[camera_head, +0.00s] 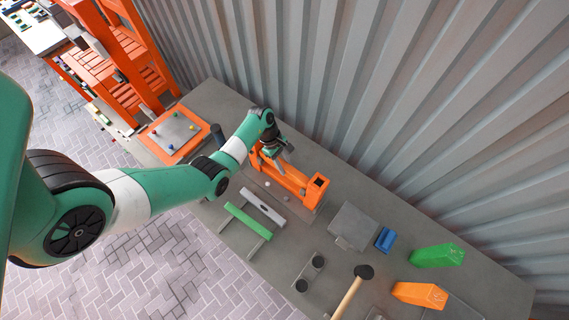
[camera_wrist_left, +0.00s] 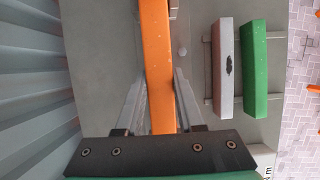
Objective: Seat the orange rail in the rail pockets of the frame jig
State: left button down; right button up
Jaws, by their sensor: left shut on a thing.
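My left gripper (camera_head: 278,150) points down at the bench and is shut on the orange rail (camera_head: 287,178). In the left wrist view the orange rail (camera_wrist_left: 157,60) runs lengthwise between the two fingers (camera_wrist_left: 157,108) and beneath the dark gripper body. In the head view the arm hides its far end. An orange block with a dark square opening (camera_head: 317,184) stands at the rail's near end. I cannot clearly make out the pockets of the frame jig, nor whether the rail touches them. My right gripper is not in view.
A grey bar (camera_head: 263,206) and a green bar (camera_head: 247,221) lie parallel on thin supports beside the rail. A grey block (camera_head: 352,226), blue piece (camera_head: 385,240), mallet (camera_head: 350,296), green block (camera_head: 436,256) and orange block (camera_head: 419,294) lie right. A corrugated wall (camera_head: 370,90) rises behind.

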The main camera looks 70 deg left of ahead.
pick_arm(q)
jog(key=shift+f+b, duration=0.6)
jog(key=shift+f, duration=0.15)
jog(key=shift+c, duration=2.2)
grip_release()
jog(key=p+v, duration=0.2)
jog(key=v, duration=0.9)
jog(key=shift+s+r, duration=0.1)
jog(key=shift+r, duration=0.2)
